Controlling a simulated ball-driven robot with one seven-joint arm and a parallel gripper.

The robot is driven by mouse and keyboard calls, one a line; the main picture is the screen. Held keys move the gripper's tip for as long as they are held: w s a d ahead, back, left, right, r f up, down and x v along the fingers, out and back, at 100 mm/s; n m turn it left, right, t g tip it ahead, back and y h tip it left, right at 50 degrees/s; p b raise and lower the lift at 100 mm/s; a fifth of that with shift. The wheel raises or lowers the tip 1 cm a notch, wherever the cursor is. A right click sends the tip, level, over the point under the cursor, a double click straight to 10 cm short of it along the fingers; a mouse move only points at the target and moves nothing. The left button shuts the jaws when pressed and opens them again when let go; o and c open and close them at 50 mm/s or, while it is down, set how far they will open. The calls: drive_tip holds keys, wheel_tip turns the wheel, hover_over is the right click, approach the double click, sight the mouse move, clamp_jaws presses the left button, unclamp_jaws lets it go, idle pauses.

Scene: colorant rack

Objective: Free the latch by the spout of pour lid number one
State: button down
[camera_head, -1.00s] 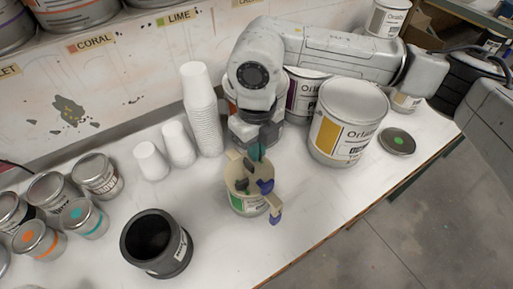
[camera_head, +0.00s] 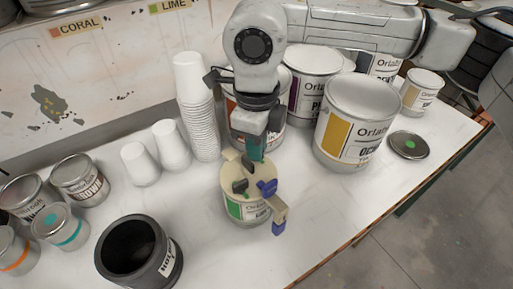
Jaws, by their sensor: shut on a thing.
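A small can with a green-marked label (camera_head: 240,211) stands upright on the white bench and wears a beige pour lid (camera_head: 232,175). The lid's spout (camera_head: 279,208) points to the lower right. A blue latch (camera_head: 267,188) sits at the base of the spout, and another blue piece (camera_head: 278,228) is at its tip. A dark knob (camera_head: 240,187) is on top of the lid. My gripper (camera_head: 250,158) comes down at the lid's far edge, shut on a part there, apart from the blue latch by the spout. Its fingers hide most of what they hold.
An open black pot (camera_head: 167,265) stands front left. Stacked white cups (camera_head: 196,110) are behind left. A large ochre-label can (camera_head: 352,130) and a loose round lid (camera_head: 408,145) are to the right. Bench is clear in front of the can.

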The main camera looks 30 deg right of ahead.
drive_tip(key=shift+n+b, duration=2.1)
drive_tip(key=shift+n, duration=0.2)
drive_tip(key=shift+n+b, duration=1.3)
drive_tip(key=shift+n, duration=1)
idle(3.3)
